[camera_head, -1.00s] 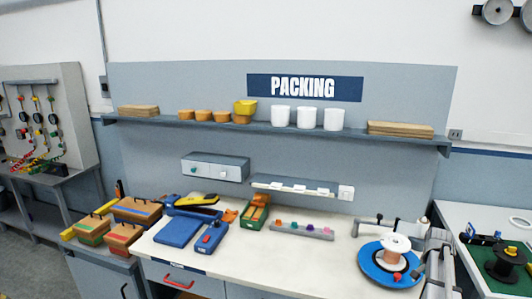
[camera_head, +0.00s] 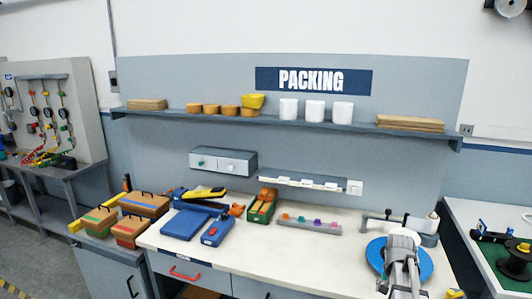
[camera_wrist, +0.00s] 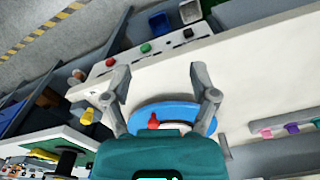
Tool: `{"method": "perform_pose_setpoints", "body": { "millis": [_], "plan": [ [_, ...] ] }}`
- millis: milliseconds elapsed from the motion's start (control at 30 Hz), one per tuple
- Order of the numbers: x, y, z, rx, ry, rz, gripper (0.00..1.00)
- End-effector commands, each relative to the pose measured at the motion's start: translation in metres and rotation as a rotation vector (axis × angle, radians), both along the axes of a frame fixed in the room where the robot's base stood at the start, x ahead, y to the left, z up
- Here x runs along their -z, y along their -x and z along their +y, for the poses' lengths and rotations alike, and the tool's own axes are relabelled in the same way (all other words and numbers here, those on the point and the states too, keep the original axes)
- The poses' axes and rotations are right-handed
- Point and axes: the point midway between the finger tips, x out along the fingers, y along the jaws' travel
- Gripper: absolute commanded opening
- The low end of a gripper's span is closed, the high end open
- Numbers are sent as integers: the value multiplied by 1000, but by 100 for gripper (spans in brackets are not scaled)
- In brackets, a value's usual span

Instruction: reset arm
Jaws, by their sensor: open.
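My gripper (camera_wrist: 160,82) is open in the wrist view, with its two grey fingers spread and nothing between the tips. Beyond the fingers is the blue disc (camera_wrist: 165,113) with a red knob (camera_wrist: 154,121); part of the disc is hidden by my gripper's teal body. In the head view my arm (camera_head: 404,272) reaches up from the lower right in front of the blue disc (camera_head: 375,254) on the packing bench. My arm covers the middle of the disc, and the fingers cannot be made out there.
The packing bench (camera_head: 290,250) holds blue tools, a green-and-orange box (camera_head: 262,206) and a grey strip with coloured pieces (camera_head: 309,223). A shelf (camera_head: 300,121) with cups and boards runs behind. A green-topped table stands at right. The bench's front middle is clear.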

Motion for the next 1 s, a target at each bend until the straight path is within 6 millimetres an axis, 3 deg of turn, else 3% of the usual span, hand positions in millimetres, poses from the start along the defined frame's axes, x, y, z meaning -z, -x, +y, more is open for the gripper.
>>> {"method": "perform_pose_setpoints", "body": {
  "millis": [33,200,600,800,1000],
  "plan": [
    [9,8,21,-44,0,0,76],
    [23,23,77,-192,0,0,76],
    [55,75,190,-530,0,1,76],
    [63,95,220,-639,0,1,76],
    [65,99,228,-671,0,1,76]
  ]
}}
